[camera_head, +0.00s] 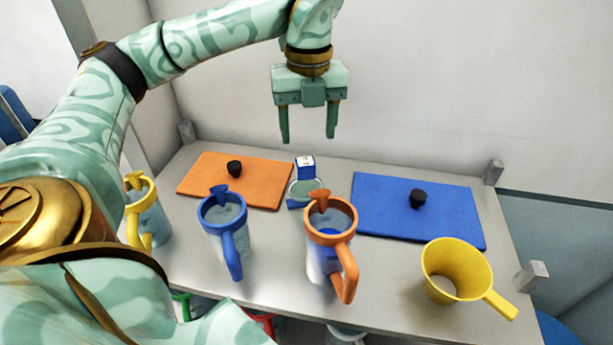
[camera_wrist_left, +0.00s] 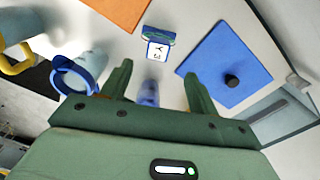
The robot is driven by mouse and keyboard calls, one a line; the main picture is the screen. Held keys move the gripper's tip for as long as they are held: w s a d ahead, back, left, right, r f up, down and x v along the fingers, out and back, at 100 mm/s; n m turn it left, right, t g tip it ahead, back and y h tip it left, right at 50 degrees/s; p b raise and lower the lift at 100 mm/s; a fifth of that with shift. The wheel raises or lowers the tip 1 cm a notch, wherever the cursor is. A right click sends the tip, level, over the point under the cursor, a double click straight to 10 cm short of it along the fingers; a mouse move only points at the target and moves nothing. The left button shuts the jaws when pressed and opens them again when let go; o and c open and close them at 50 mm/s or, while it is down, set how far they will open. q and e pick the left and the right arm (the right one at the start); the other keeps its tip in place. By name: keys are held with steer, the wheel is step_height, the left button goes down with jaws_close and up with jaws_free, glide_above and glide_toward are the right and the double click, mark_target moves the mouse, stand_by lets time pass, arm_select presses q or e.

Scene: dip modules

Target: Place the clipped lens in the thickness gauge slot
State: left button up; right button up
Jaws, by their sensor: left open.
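A small blue gauge-like block with a white marked face (camera_head: 306,167) stands between the two boards. A pale round disc in a ring (camera_head: 304,190) shows just in front of it; I cannot tell if this is the lens. The block also shows in the left wrist view (camera_wrist_left: 158,50), ahead of the fingertips. A blue clip (camera_head: 219,190) sits at the rim of a blue-topped jug (camera_head: 228,218). An orange clip (camera_head: 320,198) sits at the rim of an orange-topped jug (camera_head: 322,262). Any lens inside the jugs is unclear. My left gripper (camera_head: 309,138) is open, empty and raised.
An orange board (camera_head: 210,180) and a blue board (camera_head: 445,222), each with a black knob, lie on the grey table. A yellow jug (camera_head: 150,220) stands at left, partly behind my arm. An empty-looking yellow cup (camera_head: 455,270) is at front right. Posts stand at the corners.

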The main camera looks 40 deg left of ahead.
mark_target(305, 161)
arm_select(q)
step_height(305, 161, down, 3)
steer(key=shift+f, duration=0.2)
steer(key=shift+a+f+p, duration=0.15)
steer(key=shift+f+p, duration=0.2)
steer(key=shift+f, duration=1.2)
steer(key=shift+a+f+p, duration=0.15)
steer(key=shift+f+p, duration=0.15)
steer(key=shift+f, duration=1.2)
steer(key=shift+s, duration=0.15)
jaws_close()
